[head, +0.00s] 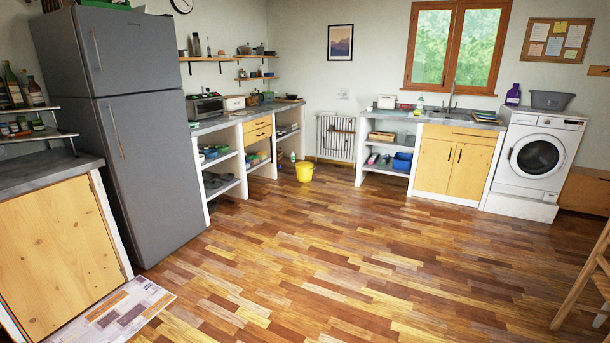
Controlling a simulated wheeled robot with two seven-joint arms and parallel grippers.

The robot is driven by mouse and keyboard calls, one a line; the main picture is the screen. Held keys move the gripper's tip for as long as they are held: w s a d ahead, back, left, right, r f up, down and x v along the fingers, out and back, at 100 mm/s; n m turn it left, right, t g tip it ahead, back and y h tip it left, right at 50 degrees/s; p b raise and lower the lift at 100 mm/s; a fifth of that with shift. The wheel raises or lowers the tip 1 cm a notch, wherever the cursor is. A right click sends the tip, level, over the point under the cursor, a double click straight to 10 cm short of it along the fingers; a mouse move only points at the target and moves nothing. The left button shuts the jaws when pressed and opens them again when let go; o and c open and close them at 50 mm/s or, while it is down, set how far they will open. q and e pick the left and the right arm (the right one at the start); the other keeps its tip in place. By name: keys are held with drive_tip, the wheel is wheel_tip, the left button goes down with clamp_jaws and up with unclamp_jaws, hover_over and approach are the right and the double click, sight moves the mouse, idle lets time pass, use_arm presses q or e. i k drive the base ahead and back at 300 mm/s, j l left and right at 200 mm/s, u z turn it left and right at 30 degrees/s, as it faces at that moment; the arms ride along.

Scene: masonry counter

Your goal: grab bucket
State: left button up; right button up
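A small yellow bucket (304,172) stands upright on the wooden floor in the far corner, just in front of the radiator and to the right of the left counter's open shelves. It is well away from me across the room. A grey tub (551,100) sits on top of the washing machine at the right, and a blue container (402,161) is on a low shelf under the back counter. Neither of my grippers shows in the head view.
A grey fridge (138,130) and a near counter (62,250) stand at the left. A patterned mat (118,312) lies at the lower left. A washing machine (538,158) stands at the back right, with a wooden chair (585,285) nearer. The wooden floor (330,260) between is clear.

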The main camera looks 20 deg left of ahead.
sight(304, 169)
drive_tip(key=i+u, duration=0.25)
drive_tip(key=i, duration=6.25)
drive_tip(key=i+u, duration=0.15)
drive_tip(key=i, duration=0.55)
drive_tip(key=i+l+u, duration=0.1)
drive_tip(key=i, duration=0.55)
drive_tip(key=i+l+u, duration=0.1)
drive_tip(key=i+u, duration=0.35)
drive_tip(key=i+l+u, duration=0.2)
drive_tip(key=u, duration=0.25)
drive_tip(key=i+l+u, duration=0.25)
drive_tip(key=u, duration=0.25)
drive_tip(key=i+l+u, duration=0.15)
drive_tip(key=l+u, duration=0.3)
